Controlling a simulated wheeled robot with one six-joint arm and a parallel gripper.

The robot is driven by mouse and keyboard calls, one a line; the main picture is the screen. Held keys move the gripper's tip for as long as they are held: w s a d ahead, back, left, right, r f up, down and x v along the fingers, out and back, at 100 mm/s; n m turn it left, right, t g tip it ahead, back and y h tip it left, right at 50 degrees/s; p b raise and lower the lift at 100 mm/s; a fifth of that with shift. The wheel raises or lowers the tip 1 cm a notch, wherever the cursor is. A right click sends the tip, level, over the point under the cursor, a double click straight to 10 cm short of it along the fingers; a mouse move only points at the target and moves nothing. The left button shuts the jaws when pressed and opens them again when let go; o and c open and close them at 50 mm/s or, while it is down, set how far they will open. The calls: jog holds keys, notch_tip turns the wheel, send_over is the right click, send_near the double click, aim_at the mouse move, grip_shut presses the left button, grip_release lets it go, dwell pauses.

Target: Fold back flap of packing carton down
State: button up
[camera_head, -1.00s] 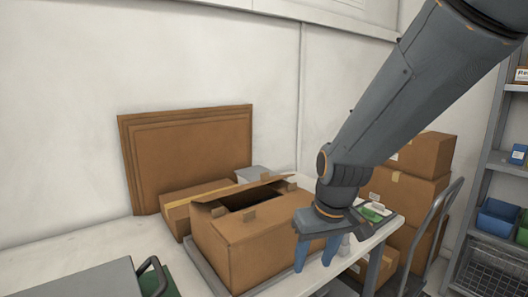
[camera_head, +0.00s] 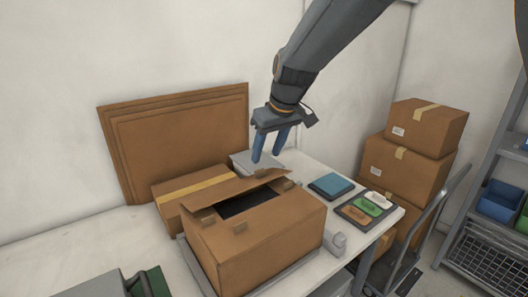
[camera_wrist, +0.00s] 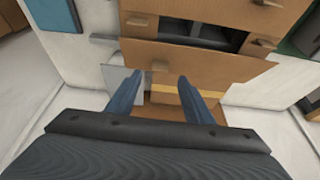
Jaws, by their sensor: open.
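The packing carton (camera_head: 258,247) stands on the table with its top partly open and a dark interior showing. Its back flap (camera_head: 235,186) stands up at a slant along the far edge. In the wrist view the back flap (camera_wrist: 205,66) is a wide brown panel just beyond my fingertips. My gripper (camera_head: 269,160) is open and empty, above and behind the carton's far edge. The gripper (camera_wrist: 157,85) also shows in the wrist view with its two blue fingers apart. I cannot tell whether a fingertip touches the flap.
A taped flat box (camera_head: 180,190) and brown cardboard sheets (camera_head: 178,140) stand behind the carton. A blue pad (camera_head: 331,186) and a tray of coloured items (camera_head: 352,213) lie to the right. Stacked boxes (camera_head: 405,190) stand beyond the table on a hand truck.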

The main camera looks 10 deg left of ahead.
aim_at(260, 173)
jog(key=shift+w+a, duration=0.35)
jog(key=p+x, duration=0.2)
jog(key=x, duration=0.5)
jog(key=shift+a+f, duration=0.1)
grip_shut()
